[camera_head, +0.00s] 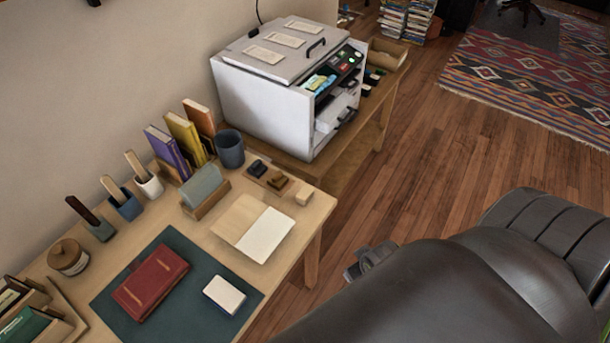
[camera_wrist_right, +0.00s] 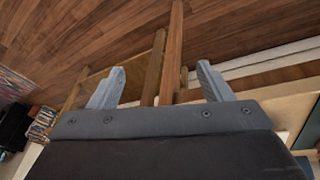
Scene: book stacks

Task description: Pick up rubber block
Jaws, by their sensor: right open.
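A small pale tan block (camera_head: 304,195) sits near the right edge of the wooden desk (camera_head: 307,226). A larger off-white block (camera_head: 224,294) lies on the dark green mat (camera_head: 190,318). I cannot tell by looks which of them is rubber. My right gripper (camera_head: 370,260) is beyond the desk's right edge, over the floor, apart from both blocks. In the right wrist view its two grey fingers (camera_wrist_right: 161,85) are spread and empty, with wooden legs and floor beyond. My left gripper is not in view.
A red book (camera_head: 151,282) lies on the mat. An open notebook (camera_head: 254,228), dark stamps (camera_head: 270,176), a grey-blue cup (camera_head: 230,148) and upright books (camera_head: 185,140) crowd the desk. A white machine (camera_head: 285,85) stands behind.

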